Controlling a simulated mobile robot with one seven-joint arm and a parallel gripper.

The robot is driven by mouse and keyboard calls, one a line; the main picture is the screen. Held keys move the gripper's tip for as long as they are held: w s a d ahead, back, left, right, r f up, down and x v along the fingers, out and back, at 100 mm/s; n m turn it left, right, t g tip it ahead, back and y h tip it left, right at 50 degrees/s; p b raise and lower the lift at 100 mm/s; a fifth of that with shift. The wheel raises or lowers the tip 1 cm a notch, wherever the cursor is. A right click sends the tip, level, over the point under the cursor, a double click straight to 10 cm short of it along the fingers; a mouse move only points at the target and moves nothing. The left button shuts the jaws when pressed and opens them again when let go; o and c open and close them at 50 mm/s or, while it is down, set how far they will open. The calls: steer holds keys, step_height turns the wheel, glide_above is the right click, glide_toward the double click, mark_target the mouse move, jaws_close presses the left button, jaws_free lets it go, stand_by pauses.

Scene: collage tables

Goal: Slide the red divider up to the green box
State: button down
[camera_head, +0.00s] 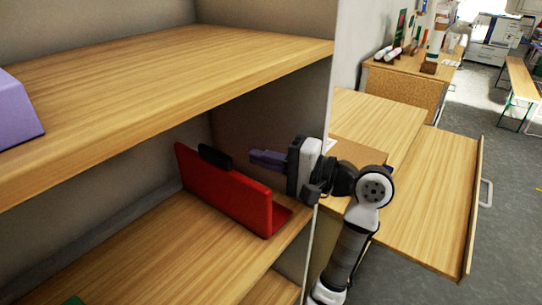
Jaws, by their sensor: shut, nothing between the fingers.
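The red divider (225,193) stands upright on the lower shelf, near the right side wall of the shelf unit. It has a dark block on its top edge and a red foot on its right side. My gripper (254,159) is shut and empty. It is at the shelf's right front, to the right of the divider and a little above its top edge, with a visible gap between them. A small green piece (73,300) shows at the bottom left on the lower shelf, possibly the green box; most of it is outside the picture.
An upper shelf (180,75) lies above the divider, with a purple object (15,110) at its left. The lower shelf (160,250) is bare between the divider and the green piece. The right side wall (345,70) stands close to my arm. A table with a pulled-out drawer (435,200) is at right.

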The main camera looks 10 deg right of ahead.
mark_target(232, 173)
steer(key=x, duration=0.5)
steer(key=shift+w+a+p, duration=0.15)
steer(key=shift+a+p, duration=0.15)
steer(key=shift+p, duration=0.1)
steer(key=shift+a, duration=0.1)
